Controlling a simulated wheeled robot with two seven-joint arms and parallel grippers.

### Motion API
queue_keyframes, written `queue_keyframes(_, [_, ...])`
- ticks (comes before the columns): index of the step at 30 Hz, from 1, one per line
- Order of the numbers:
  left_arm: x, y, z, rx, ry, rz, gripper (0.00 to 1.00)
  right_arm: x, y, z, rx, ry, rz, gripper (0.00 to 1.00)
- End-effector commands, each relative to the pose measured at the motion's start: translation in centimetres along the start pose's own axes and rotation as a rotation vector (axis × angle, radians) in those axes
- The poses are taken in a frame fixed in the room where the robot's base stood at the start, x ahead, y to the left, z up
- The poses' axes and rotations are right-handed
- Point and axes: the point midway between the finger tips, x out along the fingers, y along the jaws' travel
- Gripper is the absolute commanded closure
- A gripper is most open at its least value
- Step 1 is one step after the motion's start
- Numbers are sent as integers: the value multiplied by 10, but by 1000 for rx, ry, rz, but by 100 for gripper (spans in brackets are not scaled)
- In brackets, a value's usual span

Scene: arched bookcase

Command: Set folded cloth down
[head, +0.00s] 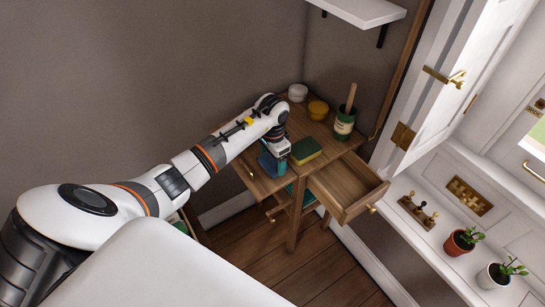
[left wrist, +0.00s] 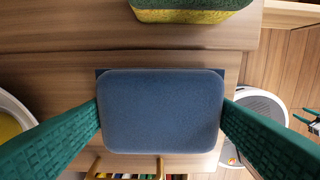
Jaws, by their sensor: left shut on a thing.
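The folded cloth (left wrist: 160,112) is a blue, rounded rectangular pad. My left gripper (left wrist: 161,108) is shut on it, with one green finger at each side edge in the left wrist view. In the head view the left gripper (head: 275,160) is at the near side of the wooden cabinet (head: 282,119), and the cloth shows blue there (head: 267,166), partly hidden by the gripper. A dark edge shows behind the cloth in the left wrist view. I cannot tell whether the cloth touches the wood.
A green and yellow sponge (head: 306,151) lies close by on the top. A green pot with a wooden handle (head: 344,123), a yellow bowl (head: 318,110) and a white jar (head: 298,92) stand behind. An empty drawer (head: 345,188) is pulled out at right.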

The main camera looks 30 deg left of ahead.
Motion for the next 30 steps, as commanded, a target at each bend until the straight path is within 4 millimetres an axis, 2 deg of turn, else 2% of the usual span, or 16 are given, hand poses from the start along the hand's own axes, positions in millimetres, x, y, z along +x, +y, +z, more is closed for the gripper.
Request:
queue_keyframes(1, [1,0,0,0,1,0,20,0,0,0,0,0,0,56])
queue_keyframes(4, [0,0,0,0,1,0,4,0,0,0,0,0,0,56])
queue_keyframes(5, [0,0,0,0,1,0,2,0,0,0,0,0,0,56])
queue_keyframes(13, [-1,0,0,0,0,0,2,0,0,0,0,0,0,56])
queue_keyframes(16, [-8,0,0,-1,-1,0,2,-3,0,0,0,-1,0,56])
queue_keyframes(20, [-27,1,1,-1,-3,2,2,-3,0,0,0,-1,0,56])
queue_keyframes(30, [-101,0,1,0,-4,1,2,-3,0,0,0,0,0,56])
